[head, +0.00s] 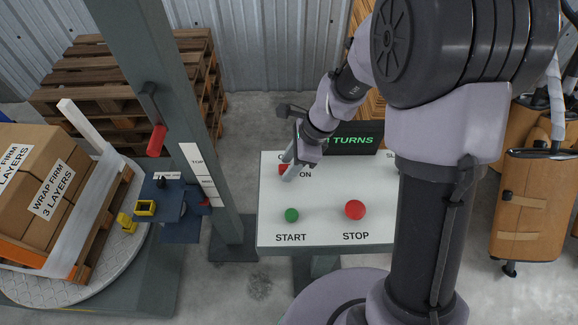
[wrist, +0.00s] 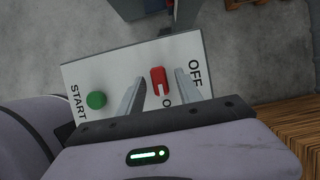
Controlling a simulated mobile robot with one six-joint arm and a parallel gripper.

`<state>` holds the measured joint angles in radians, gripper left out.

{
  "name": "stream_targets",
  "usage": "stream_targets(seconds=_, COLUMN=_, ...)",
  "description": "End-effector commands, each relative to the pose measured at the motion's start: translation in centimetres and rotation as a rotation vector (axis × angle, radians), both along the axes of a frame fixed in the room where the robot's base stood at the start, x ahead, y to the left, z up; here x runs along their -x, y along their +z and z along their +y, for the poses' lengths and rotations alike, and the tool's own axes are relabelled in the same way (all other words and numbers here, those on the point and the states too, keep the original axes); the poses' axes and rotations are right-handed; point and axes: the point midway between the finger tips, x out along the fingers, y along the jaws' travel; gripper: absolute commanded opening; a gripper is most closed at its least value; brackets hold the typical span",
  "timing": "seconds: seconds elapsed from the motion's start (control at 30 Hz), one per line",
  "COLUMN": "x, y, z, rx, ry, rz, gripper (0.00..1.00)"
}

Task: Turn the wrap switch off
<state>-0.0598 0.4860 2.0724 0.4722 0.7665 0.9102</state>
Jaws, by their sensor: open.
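The red wrap switch (head: 284,169) is on the white control panel (head: 325,190), close to the ON label. In the wrist view the switch (wrist: 158,78) lies between an OFF label and a partly hidden label starting with O. Which way it is set I cannot tell for sure. My gripper (head: 291,157) is over the top left of the panel. In the wrist view the open fingers of my gripper (wrist: 160,77) appear on either side of the switch; contact is not clear.
A green START button (head: 291,215) and a red STOP button (head: 355,210) sit lower on the panel. A display (head: 350,139) behind shows TURNS, partly hidden. A grey post (head: 165,100) and a turntable (head: 100,275) with wrapped boxes stand left.

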Motion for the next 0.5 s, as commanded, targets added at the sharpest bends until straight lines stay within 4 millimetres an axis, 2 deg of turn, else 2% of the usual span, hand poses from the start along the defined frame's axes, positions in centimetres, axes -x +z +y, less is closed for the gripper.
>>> stream_targets(seconds=0.23, x=0.0, y=-0.04, z=0.06, rx=0.0, ry=0.0, rz=0.0, gripper=0.42)
stream_targets(seconds=0.43, x=0.0, y=-0.03, z=0.05, rx=0.0, ry=0.0, rz=0.0, gripper=0.03)
stream_targets(seconds=0.5, x=0.0, y=-0.03, z=0.04, rx=0.0, ry=0.0, rz=0.0, gripper=0.0)
